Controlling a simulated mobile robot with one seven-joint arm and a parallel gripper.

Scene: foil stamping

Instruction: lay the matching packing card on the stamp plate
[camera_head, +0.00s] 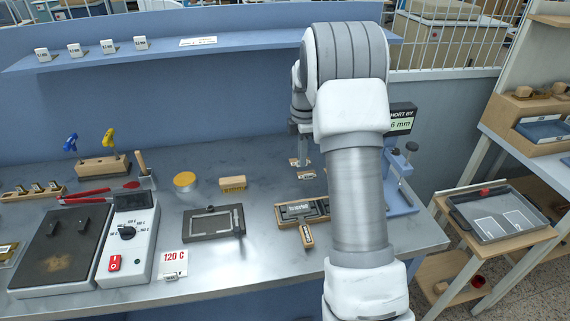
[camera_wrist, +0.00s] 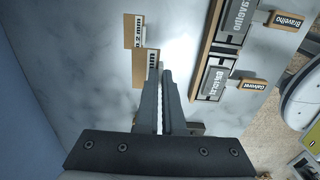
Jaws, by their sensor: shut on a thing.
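My gripper (camera_head: 304,158) points down above the back of the steel bench. In the wrist view its fingers (camera_wrist: 162,75) are closed together at a small tan card with a white label (camera_wrist: 145,66). Only "mm" of that label shows; the number is hidden by a finger. A second tan card marked 0.2 mm (camera_wrist: 133,30) lies just beyond it. A sign (camera_head: 400,122) at the right reads "SHORT BY" and ".6 mm", its left part hidden by my arm. The blue press (camera_head: 401,203) beneath is partly hidden too. I cannot make out the stamp plate.
A tray with lettered dies (camera_head: 291,214) lies in front of my gripper. A dark frame (camera_head: 208,235), a wooden block (camera_head: 232,183) and a hot plate (camera_head: 62,257) are to the left. Several labelled blocks stand on the blue shelf (camera_head: 180,42).

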